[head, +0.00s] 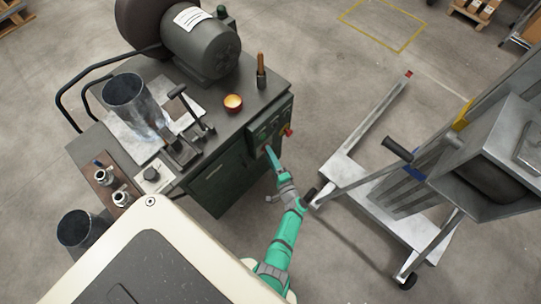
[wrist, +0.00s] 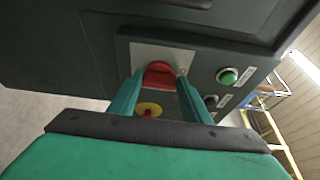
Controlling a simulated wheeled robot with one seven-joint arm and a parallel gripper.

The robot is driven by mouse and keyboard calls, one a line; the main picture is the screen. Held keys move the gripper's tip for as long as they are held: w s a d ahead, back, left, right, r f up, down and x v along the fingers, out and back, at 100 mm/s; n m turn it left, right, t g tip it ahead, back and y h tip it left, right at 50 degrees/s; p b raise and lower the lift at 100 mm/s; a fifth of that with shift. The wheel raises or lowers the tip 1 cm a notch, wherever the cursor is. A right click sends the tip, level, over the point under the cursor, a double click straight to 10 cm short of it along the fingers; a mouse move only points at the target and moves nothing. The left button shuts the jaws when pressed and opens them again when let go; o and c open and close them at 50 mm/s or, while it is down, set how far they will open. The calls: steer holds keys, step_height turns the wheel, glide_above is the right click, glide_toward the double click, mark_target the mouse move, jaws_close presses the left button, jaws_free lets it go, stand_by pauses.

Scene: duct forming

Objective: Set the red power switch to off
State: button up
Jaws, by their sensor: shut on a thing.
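The red power switch (wrist: 159,74) is a rounded red knob on a pale plate on the dark control panel (wrist: 200,62). In the wrist view it sits between the tips of my teal fingers. My gripper (wrist: 160,82) is shut on it, with one finger on each side. In the head view my gripper (head: 269,151) reaches the front of the dark green machine cabinet (head: 212,184) at its right end. The knob's lower part and its exact angle are hard to make out.
A yellow disc with a red part (wrist: 148,109) shows between my fingers below the switch. A green button (wrist: 228,76) is to the right on the panel. A lifting stand (head: 380,190) stands right of my arm. Open floor lies between it and the cabinet.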

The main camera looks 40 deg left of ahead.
stand_by(0.6)
steer(key=o, duration=1)
steer(key=shift+o, duration=0.2)
steer(key=v, duration=1.1)
steer(key=shift+a+f, duration=0.1)
